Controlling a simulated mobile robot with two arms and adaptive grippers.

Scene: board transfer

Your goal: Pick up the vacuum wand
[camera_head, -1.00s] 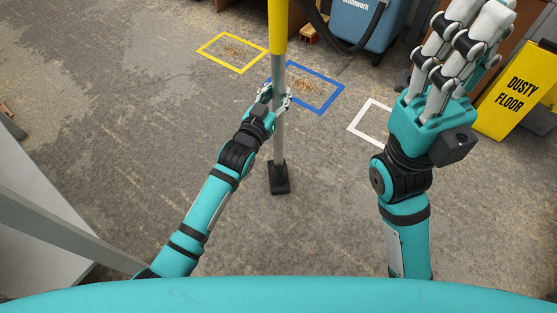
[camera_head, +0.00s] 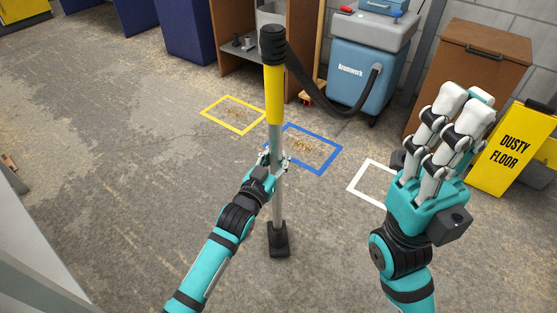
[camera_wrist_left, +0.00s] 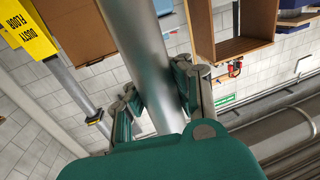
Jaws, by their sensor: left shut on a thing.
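The vacuum wand is upright in the head view, with a black top grip, a yellow sleeve (camera_head: 274,95), a grey tube (camera_head: 278,205) and a black foot (camera_head: 278,242). I cannot tell whether the foot touches the floor. My left gripper (camera_head: 275,161) is shut on the grey tube below the yellow sleeve. In the left wrist view the tube (camera_wrist_left: 140,50) runs between the fingers of my left gripper (camera_wrist_left: 160,90). My right gripper (camera_head: 455,110) is off to the right, empty, its fingers extended and apart.
A dark hose (camera_head: 325,95) runs from the wand's top to a blue vacuum (camera_head: 358,78). Yellow (camera_head: 217,123), blue (camera_head: 323,170) and white (camera_head: 352,183) floor outlines lie around; the yellow and blue hold brown debris. A yellow sign (camera_head: 512,150) and brown cabinet (camera_head: 465,75) stand right.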

